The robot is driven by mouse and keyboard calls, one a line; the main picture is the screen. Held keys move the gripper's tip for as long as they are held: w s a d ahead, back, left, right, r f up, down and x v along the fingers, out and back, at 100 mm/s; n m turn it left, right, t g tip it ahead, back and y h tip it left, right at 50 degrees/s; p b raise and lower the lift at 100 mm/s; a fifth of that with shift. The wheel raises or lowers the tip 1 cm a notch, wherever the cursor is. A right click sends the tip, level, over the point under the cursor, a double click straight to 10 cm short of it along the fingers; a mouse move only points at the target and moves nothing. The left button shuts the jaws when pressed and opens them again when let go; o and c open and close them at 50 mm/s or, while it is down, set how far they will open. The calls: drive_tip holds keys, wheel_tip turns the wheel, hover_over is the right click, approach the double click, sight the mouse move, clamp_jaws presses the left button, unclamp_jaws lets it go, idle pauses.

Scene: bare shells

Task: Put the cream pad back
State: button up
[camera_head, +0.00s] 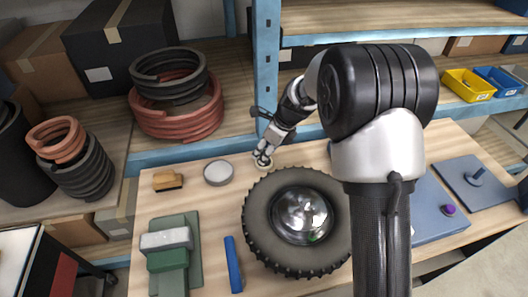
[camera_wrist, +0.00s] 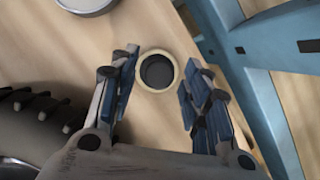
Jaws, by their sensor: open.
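A small round cream pad (camera_wrist: 144,82) with a dark round centre lies on the wooden bench top in the wrist view. It appears between the fingers of my open gripper (camera_wrist: 160,75), with clear wood showing on both sides of it. In the head view my gripper (camera_head: 264,154) is low over the bench behind the tyre, near the blue post, and the pad (camera_head: 264,165) is mostly hidden there. The gripper holds nothing. I cannot tell the exact height of the fingers above the pad.
A tyre with a shiny hub (camera_head: 258,220) lies in front of the gripper. A blue rack post (camera_head: 266,60) stands behind. A round grey tin (camera_head: 218,173), a brush (camera_head: 168,181), green blocks (camera_head: 168,259) and a blue bar (camera_head: 233,265) lie left. A blue tray (camera_head: 430,215) is right.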

drive_tip(key=p+v, duration=0.2)
drive_tip(key=v, duration=0.8)
drive_tip(key=shift+r, duration=0.15)
drive_tip(key=s+d+r+n+t+h, duration=0.1)
drive_tip(key=s+d+r+n, duration=0.3)
drive_tip(key=s+r+n, duration=0.85)
drive_tip(key=s+d+n+h, duration=0.1)
drive_tip(key=s+d+n, duration=0.1)
drive_tip(key=s+n, duration=0.4)
drive_tip(key=s+d+n+t+h, duration=0.1)
drive_tip(key=s+n, duration=0.5)
drive_tip(key=s, duration=0.9)
drive_tip(key=shift+d+f+h, duration=0.3)
drive_tip(key=shift+d+f, duration=0.1)
drive_tip(key=shift+d, duration=0.4)
drive_tip(key=shift+f+b, duration=0.7)
drive_tip(key=shift+f, duration=0.2)
